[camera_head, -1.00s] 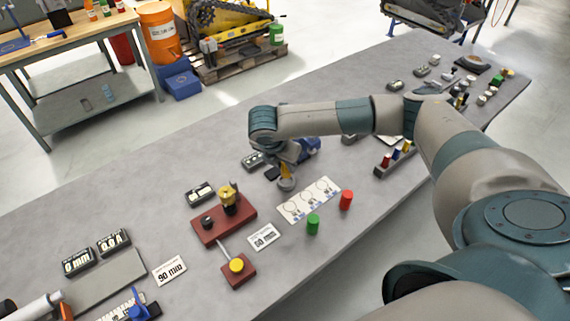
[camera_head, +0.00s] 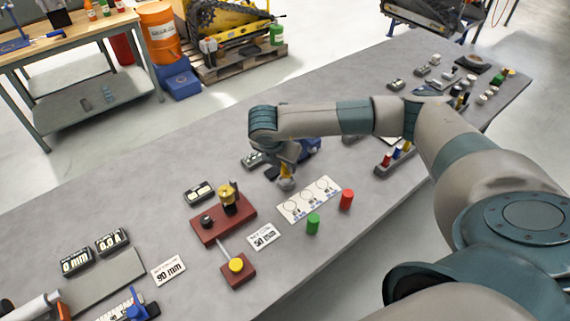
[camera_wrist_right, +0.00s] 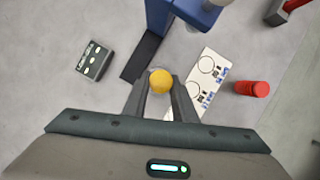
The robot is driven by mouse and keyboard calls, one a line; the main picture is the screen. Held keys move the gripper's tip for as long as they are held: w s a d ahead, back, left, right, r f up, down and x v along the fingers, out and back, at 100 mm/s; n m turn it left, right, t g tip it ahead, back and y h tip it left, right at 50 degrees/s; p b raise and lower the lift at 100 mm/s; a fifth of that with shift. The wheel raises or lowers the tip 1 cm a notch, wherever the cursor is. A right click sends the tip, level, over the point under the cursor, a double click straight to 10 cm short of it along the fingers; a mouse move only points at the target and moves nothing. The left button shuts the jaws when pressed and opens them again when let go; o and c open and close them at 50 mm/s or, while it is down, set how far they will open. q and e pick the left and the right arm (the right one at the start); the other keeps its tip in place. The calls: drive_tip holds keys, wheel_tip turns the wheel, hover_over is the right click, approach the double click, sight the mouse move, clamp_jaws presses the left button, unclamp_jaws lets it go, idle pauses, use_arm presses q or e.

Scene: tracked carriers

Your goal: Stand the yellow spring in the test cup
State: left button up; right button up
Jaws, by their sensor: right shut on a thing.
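My right gripper (camera_head: 286,178) is shut on the yellow spring (camera_wrist_right: 160,80), whose round top shows between the two fingers in the right wrist view. In the head view a strip of the yellow spring (camera_head: 286,169) shows at the gripper. A small grey form, seemingly the test cup (camera_head: 286,184), is directly below it, near the white card with circles. Whether the spring's lower end is inside the cup is hidden by the fingers. My left gripper is not in view.
A blue device (camera_wrist_right: 180,14) with a dark base stands close beyond the gripper. The white card (camera_head: 309,199), a red cylinder (camera_head: 346,199) and a green cylinder (camera_head: 313,224) lie nearby. A red-brown fixture (camera_head: 222,220) stands to the left. A rack (camera_head: 381,170) holds coloured pieces to the right.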

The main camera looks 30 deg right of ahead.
sight(284, 169)
drive_tip(key=shift+f+b, duration=1.5)
drive_tip(key=shift+b, duration=0.35)
idle(1.3)
idle(0.3)
drive_tip(key=o, duration=1.1)
drive_tip(key=shift+o, duration=0.7)
drive_tip(key=o, duration=0.4)
drive_tip(key=shift+c, duration=0.2)
drive_tip(key=shift+r, duration=0.1)
drive_tip(key=shift+r+p, duration=1.25)
drive_tip(key=shift+r, duration=2.15)
